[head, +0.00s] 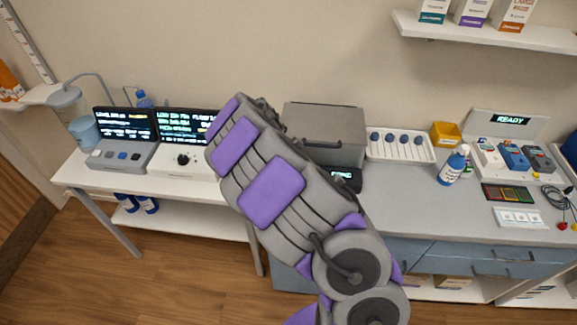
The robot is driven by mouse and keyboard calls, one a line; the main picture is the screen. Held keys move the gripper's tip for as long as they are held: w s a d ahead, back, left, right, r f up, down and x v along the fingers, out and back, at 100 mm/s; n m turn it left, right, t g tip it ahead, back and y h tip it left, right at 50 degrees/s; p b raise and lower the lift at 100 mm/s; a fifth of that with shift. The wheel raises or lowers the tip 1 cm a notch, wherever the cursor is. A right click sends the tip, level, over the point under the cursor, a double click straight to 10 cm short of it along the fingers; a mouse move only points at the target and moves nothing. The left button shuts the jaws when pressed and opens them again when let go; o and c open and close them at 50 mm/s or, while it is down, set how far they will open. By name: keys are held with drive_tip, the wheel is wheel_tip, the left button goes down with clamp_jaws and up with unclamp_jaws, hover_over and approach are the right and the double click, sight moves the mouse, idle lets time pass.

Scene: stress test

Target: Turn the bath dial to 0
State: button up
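A grey box with a lid and handle (322,122), which looks like the bath, stands on the grey counter behind my arm. A small dark display (345,177) at its lower front shows partly past my arm, and its text is cut off. No dial is visible on this box; my arm covers much of its front. A black knob (184,159) sits on a white console (168,165) to the left; its setting is too small to read. My purple and grey arm fills the middle of the view. Its fingertips cannot be made out among the dark parts near the box.
A second console with a lit screen (125,124) stands at far left. Right of the box are a white tray with blue-topped tools (401,146), a yellow bin (445,134), a bottle (453,165) and a READY station (511,121). A shelf (490,33) hangs above.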

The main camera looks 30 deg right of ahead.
drive_tip(key=shift+a+f, duration=0.25)
drive_tip(key=shift+a, duration=0.2)
drive_tip(key=shift+d+f, duration=0.15)
drive_tip(key=shift+d, duration=0.8)
drive_tip(key=shift+c, duration=0.3)
drive_tip(key=shift+d, duration=0.35)
drive_tip(key=c, duration=0.3)
drive_tip(key=shift+a, duration=0.75)
drive_tip(key=c, duration=0.5)
drive_tip(key=shift+a, duration=0.1)
drive_tip(key=shift+c, duration=1)
